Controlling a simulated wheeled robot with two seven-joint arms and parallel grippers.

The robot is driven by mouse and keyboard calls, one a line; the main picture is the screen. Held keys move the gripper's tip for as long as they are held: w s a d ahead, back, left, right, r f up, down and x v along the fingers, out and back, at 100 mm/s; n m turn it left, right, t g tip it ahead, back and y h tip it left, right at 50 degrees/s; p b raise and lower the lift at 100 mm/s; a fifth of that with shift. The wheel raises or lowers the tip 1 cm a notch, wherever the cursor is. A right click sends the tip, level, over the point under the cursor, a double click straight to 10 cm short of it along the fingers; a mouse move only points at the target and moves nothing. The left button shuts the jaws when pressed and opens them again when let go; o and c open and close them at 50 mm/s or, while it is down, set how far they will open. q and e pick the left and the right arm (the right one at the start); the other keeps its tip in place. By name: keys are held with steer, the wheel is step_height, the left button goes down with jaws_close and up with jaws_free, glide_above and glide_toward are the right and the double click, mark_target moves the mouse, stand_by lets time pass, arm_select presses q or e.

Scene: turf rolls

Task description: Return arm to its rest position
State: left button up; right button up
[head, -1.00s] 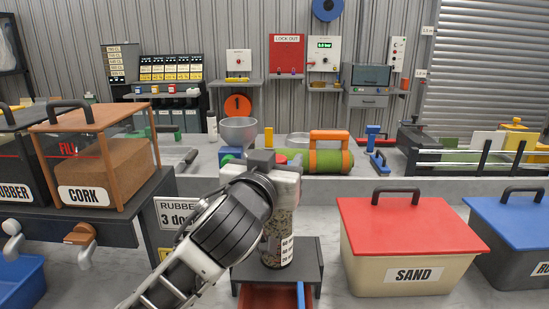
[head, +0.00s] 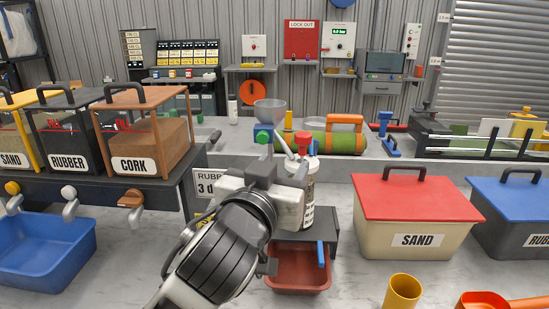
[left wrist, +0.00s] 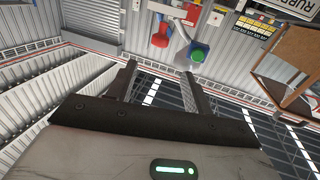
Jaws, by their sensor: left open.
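My left arm comes in from the bottom of the head view, and its gripper (head: 281,170) is in front of a clear canister of speckled granules (head: 309,195). The gripper hides part of the canister, and no contact between them can be made out. In the left wrist view, the gripper's two dark fingers (left wrist: 160,84) are apart with nothing between them. My right gripper is not in view.
The canister stands on a dark stand (head: 325,238) above a red tray (head: 299,270). Bins labelled sand, rubber and cork (head: 139,165) stand left, above a blue tub (head: 45,250). A red-lidded sand box (head: 415,240) is right.

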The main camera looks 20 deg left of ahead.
arm_select(q)
steer(key=shift+s, duration=0.7)
steer(key=shift+f, duration=0.1)
steer(key=s+a+f+g+y, duration=0.1)
steer(key=s+a+f+g, duration=0.25)
steer(key=f, duration=0.55)
steer(key=s+a+f+g, duration=0.2)
steer(key=s+f+g, duration=0.2)
steer(key=f, duration=0.6)
steer(key=s+a+f+m+g, duration=0.1)
steer(key=s+a+f+g, duration=0.2)
steer(key=s+f+g, duration=0.8)
steer(key=w+d+f+m+t+h, duration=0.1)
steer(key=d+f+t+h, duration=0.1)
steer(key=d+f+t, duration=0.3)
step_height(320, 180, down, 4)
steer(key=t, duration=0.5)
steer(key=shift+d+r+t+h, duration=0.15)
steer(key=shift+r+t+h, duration=0.1)
steer(key=shift+t+h, duration=0.15)
